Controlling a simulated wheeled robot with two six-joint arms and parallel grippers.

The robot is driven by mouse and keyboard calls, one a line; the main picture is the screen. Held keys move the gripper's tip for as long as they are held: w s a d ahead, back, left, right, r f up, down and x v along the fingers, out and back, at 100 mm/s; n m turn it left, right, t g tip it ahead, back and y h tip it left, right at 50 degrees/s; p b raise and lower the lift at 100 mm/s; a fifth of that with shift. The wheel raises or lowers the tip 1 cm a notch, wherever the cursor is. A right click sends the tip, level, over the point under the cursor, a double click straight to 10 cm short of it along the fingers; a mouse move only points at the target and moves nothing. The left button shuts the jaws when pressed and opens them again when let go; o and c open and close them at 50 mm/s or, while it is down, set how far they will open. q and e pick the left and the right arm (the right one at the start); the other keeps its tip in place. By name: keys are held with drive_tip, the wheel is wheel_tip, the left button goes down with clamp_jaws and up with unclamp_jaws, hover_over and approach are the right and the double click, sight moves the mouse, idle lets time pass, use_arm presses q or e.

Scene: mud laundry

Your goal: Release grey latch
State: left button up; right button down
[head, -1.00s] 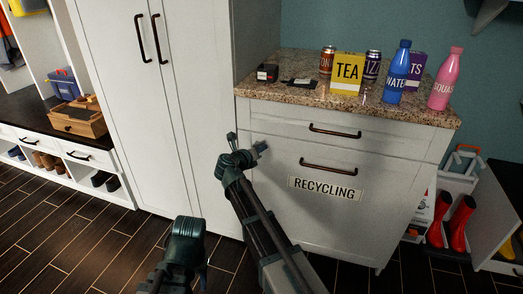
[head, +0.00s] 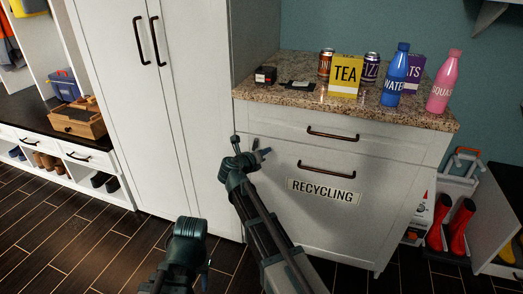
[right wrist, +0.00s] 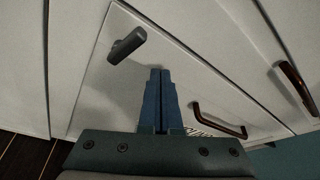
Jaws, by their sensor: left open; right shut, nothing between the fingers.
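The grey latch (right wrist: 126,46) is a short dark-grey bar on the upper left corner of the white recycling front (head: 290,205). In the right wrist view it lies up and left of my right fingertips, apart from them in the picture. In the head view it is mostly hidden by my right gripper (head: 264,154). My right gripper is shut and empty, its blue fingers (right wrist: 160,78) together close to the white front; I cannot tell whether they touch it. My left gripper (head: 205,281) is open, low before the cabinets, its fingers barely visible.
The recycling front has a bronze handle (head: 326,168), with a drawer handle (head: 333,134) above. The granite counter (head: 300,98) holds cans, boxes and bottles. A tall white cabinet (head: 130,110) stands left. Red boots (head: 462,225) are at right.

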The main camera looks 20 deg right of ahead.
use_arm(q)
drive_tip(key=shift+d+r+p, duration=0.25)
drive_tip(key=shift+r+p, duration=0.05)
drive_tip(key=shift+p, duration=0.2)
use_arm(e)
drive_tip(key=s+a, duration=0.6)
drive_tip(key=a, duration=0.1)
drive_tip(key=shift+s+r, duration=0.25)
drive_tip(key=shift+r, duration=0.05)
drive_tip(key=shift+a, duration=0.1)
